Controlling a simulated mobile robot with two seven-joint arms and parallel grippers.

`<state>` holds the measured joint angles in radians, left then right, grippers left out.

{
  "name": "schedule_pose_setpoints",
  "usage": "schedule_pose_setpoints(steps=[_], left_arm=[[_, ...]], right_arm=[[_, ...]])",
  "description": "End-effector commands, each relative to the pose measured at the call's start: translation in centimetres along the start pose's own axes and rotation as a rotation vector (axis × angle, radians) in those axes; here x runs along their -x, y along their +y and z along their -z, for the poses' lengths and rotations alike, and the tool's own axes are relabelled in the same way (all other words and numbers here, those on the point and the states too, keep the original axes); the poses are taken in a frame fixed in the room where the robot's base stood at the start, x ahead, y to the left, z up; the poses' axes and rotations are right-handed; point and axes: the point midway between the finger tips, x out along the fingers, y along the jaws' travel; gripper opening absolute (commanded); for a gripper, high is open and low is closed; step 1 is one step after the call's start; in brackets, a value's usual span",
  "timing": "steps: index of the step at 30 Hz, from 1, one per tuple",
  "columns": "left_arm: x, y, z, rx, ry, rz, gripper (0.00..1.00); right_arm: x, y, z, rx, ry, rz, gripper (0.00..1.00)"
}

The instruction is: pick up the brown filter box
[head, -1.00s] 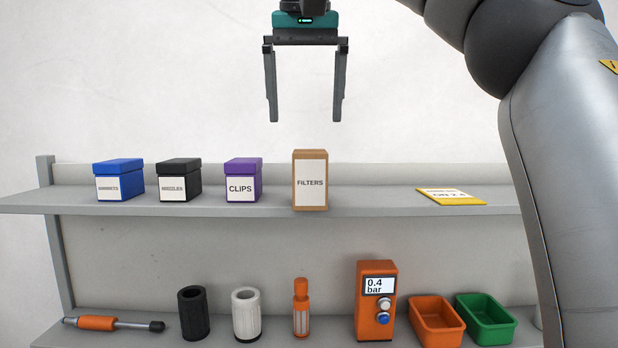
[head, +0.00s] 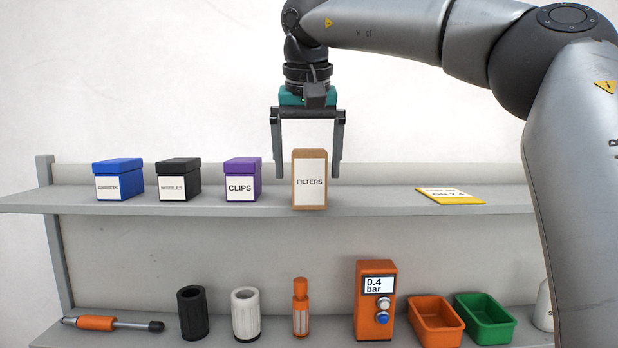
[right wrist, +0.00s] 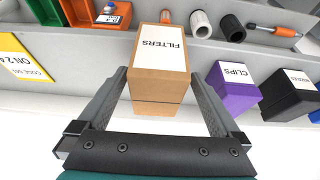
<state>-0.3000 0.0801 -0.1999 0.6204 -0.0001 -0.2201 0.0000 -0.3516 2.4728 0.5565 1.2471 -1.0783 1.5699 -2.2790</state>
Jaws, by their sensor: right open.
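The brown filter box (head: 310,193), with a white FILTERS label, stands upright on the upper shelf. My right gripper (head: 308,174) points down over it, open, with one finger to each side of the box's upper part in the head view. In the right wrist view the filter box (right wrist: 160,72) sits between the two open fingers of the right gripper (right wrist: 162,85), with gaps visible at the sides. It stands on the shelf and is not gripped. My left gripper is not in view.
A purple CLIPS box (head: 243,180) stands left of the filter box, then black (head: 179,180) and blue (head: 119,180) boxes. A yellow card (head: 450,196) lies to the right. The lower shelf holds an orange gauge (head: 375,315), bins (head: 487,330) and several tools.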

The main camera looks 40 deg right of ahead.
Motion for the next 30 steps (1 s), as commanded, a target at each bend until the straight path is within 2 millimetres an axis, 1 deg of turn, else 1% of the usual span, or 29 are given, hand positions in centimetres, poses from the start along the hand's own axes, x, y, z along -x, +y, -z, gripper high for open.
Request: schedule_pose_setpoints(steps=[1,6,9,14,30], left_arm=[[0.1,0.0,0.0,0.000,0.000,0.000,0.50],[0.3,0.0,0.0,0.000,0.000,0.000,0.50],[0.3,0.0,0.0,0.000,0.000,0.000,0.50],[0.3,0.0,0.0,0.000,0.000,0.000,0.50],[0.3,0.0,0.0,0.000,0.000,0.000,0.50]], right_arm=[[-0.9,0.2,0.1,-0.001,-0.006,0.000,1.00],[-3.3,0.3,0.3,-0.001,-0.003,-0.001,1.00],[-3.7,0.3,0.3,-0.001,0.000,0.000,1.00],[-3.6,0.3,0.3,-0.002,0.000,0.000,0.99],[-3.6,0.3,0.3,-0.002,0.000,0.000,0.38]])
